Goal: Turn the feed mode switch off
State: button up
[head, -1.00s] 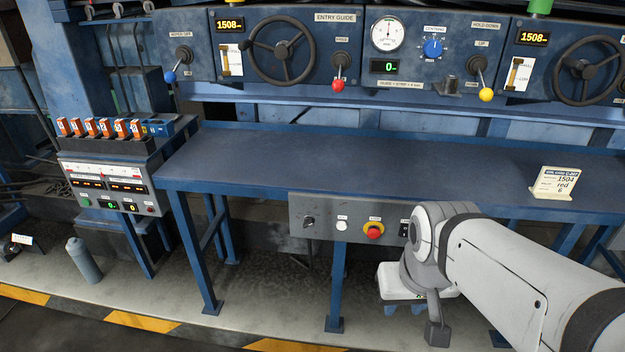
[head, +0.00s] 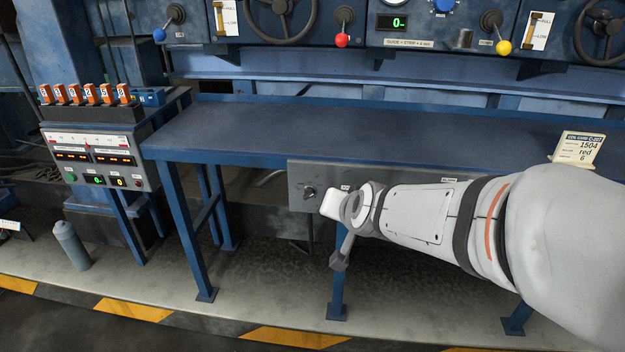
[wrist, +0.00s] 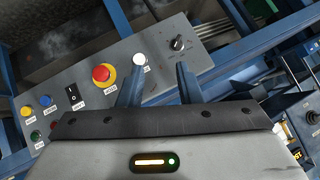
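A grey control panel (head: 300,172) hangs under the front edge of the blue bench. At its left end is a dark rotary selector knob (head: 309,193), which also shows in the wrist view (wrist: 177,43). The wrist view also shows a white button (wrist: 139,60), a red mushroom button on yellow (wrist: 102,74) and a black rocker switch (wrist: 74,97). The labels are too small to read, so I cannot tell which is the feed mode switch. My gripper (wrist: 159,67) is open and empty, its fingers apart before the panel near the white button and knob. In the head view, my arm hides most of the panel.
The blue bench top (head: 330,135) is mostly clear, with a card stand (head: 577,148) at right. A console (head: 100,160) with orange-topped switches stands left. A grey bottle (head: 71,245) stands on the floor. Levers and handwheels line the machine behind.

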jog(key=w+a+f+m+t+b, duration=0.2)
jog(key=w+a+f+t+b, duration=0.1)
jog(key=w+a+f+b, duration=0.25)
jog(key=m+t+h+b, duration=0.5)
jog(key=m+b, duration=0.1)
jog(key=b, duration=0.1)
send_near(310, 196)
jog(key=w, duration=0.6)
jog(key=w+d+b, duration=0.1)
jog(key=w, duration=0.1)
jog(key=shift+w, duration=0.35)
jog(key=shift+c, duration=0.3)
